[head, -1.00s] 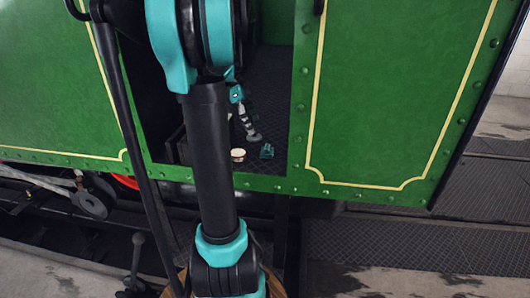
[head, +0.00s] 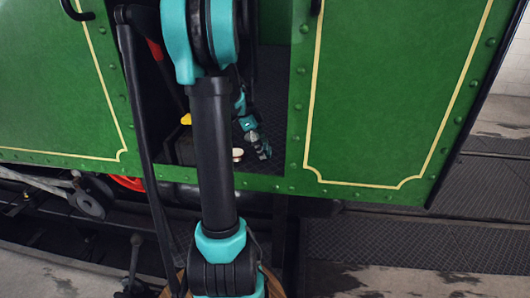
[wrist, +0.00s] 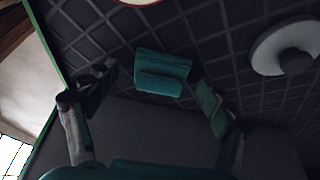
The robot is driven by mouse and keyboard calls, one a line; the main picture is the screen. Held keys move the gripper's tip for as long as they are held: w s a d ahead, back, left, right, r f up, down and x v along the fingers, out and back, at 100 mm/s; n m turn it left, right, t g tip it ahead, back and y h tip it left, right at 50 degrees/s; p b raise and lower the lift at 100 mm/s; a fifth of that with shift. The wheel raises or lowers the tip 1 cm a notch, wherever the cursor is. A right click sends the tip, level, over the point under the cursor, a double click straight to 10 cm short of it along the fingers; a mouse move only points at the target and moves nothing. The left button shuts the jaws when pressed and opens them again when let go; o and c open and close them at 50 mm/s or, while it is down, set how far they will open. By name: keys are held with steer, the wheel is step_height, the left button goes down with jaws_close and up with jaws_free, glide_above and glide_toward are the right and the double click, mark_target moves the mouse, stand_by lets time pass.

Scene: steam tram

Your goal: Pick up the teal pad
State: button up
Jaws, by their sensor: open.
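The teal pad (wrist: 162,72) lies on the dark ribbed floor in the wrist view, a small block with a raised ridge. My gripper (wrist: 157,88) is open and empty, with one finger to the left of the pad and one to the right. The pad shows just beyond the fingertips; I cannot tell how high they are above the floor. In the head view, my gripper (head: 258,148) is low in the cab doorway and covers most or all of the pad.
A pale round-topped thing (head: 238,154) stands left of my gripper in the doorway. A grey disc with a dark knob (wrist: 286,48) lies right of the pad. Green panels (head: 390,90) flank the doorway. A yellow thing (head: 186,119) shows at its left.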

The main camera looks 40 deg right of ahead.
steer(key=c, duration=1.1)
steer(key=shift+r, duration=0.1)
steer(key=shift+c, duration=0.2)
step_height(320, 180, up, 20)
